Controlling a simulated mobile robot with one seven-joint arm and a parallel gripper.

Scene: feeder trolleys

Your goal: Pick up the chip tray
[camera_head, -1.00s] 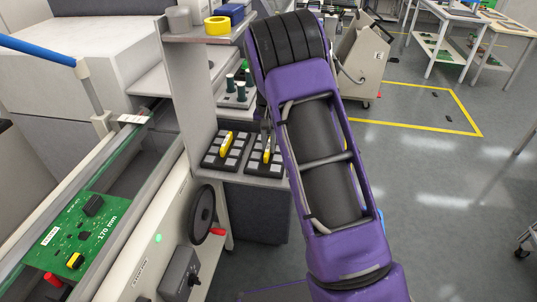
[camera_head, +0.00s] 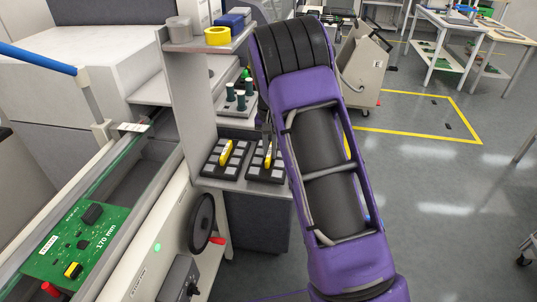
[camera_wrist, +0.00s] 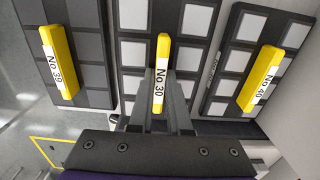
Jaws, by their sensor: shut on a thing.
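A dark chip tray (camera_wrist: 133,38) with pale square pads and a yellow handle (camera_wrist: 161,52) marked "No.30" is in the middle of the wrist view. My gripper (camera_wrist: 162,105) is shut on this handle, one finger on each side. In the head view, the gripper (camera_head: 267,138) reaches down to a tray (camera_head: 268,171) on the low shelf, partly hidden by my arm. I cannot tell whether the tray touches the shelf.
Tray "No.39" (camera_wrist: 58,60) is on the left and tray "No.40" (camera_wrist: 262,78) on the right, both close to the held one. A shelf with dark green spools (camera_head: 240,100) stands behind. A conveyor with a green board (camera_head: 78,240) is at left. Open floor is at right.

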